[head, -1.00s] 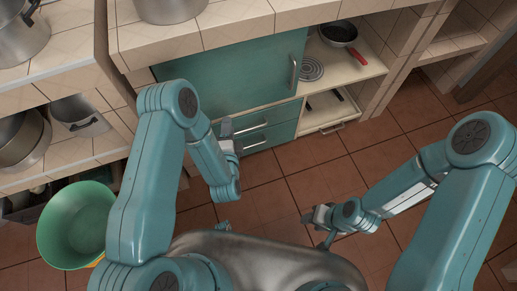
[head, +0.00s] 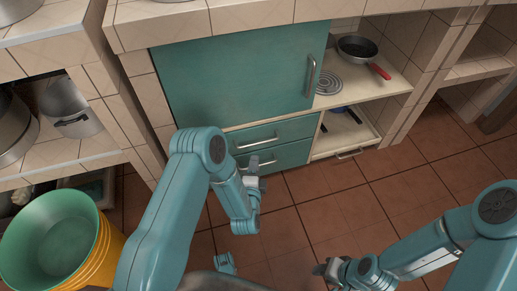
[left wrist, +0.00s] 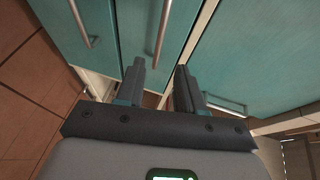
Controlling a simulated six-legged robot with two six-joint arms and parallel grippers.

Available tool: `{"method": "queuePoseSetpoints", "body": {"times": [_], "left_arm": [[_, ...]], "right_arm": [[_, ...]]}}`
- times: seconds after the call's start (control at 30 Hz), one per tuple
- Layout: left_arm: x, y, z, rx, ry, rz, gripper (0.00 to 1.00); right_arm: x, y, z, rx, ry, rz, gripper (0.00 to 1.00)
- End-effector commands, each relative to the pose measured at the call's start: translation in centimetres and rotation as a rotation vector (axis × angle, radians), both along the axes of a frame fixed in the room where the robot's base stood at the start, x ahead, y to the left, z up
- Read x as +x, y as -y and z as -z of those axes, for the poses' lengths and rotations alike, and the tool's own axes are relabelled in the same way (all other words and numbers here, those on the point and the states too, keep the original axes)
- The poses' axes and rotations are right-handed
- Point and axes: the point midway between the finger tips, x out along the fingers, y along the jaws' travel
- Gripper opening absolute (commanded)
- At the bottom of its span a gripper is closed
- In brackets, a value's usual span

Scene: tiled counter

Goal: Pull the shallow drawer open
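Two teal drawers sit one above the other under a teal cabinet door. The upper drawer (head: 284,129) is shut, with a metal bar handle (head: 263,143). The lower drawer (head: 290,154) is shut too, its handle partly behind my left gripper (head: 250,170). In the left wrist view the fingers of my left gripper (left wrist: 159,76) stand apart with nothing between them. A bar handle (left wrist: 162,30) lies just beyond the fingertips; contact does not show. My right gripper (head: 324,268) is low over the floor, away from the drawers, too small to read.
The teal door (head: 240,75) is shut. Right of it, a shelf holds a pan (head: 357,47) with a red handle. Below, a cream drawer (head: 350,154) shows utensils inside. A green bucket (head: 50,240) stands at left. The tiled floor (head: 340,190) before the cabinet is clear.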

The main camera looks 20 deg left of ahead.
Motion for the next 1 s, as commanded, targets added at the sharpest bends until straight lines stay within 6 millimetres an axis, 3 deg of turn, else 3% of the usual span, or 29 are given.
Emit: {"method": "queuePoseSetpoints", "body": {"times": [0.2, 0.4, 0.6, 0.87, 1.0], "left_arm": [[5.0, -1.0, 1.3, 0.0, 0.004, 0.001, 0.37], [8.4, -1.5, 1.9, -0.001, 0.002, 0.003, 0.37], [9.8, -1.8, 2.0, 0.0, 0.0, 0.003, 0.37], [9.9, -1.8, 1.9, -0.001, -0.001, 0.003, 0.37], [9.9, -1.8, 1.9, -0.001, -0.001, 0.003, 0.0]], "right_arm": [[0.4, 0.3, 1.9, -0.002, 0.006, 0.014, 0.43], [0.6, 0.6, 2.9, -0.004, 0.011, 0.023, 0.43], [0.7, 0.7, 3.2, -0.006, 0.013, 0.027, 0.43], [0.7, 0.7, 3.2, -0.006, 0.012, 0.028, 0.43], [0.7, 0.7, 3.2, -0.006, 0.013, 0.027, 0.43]]}}
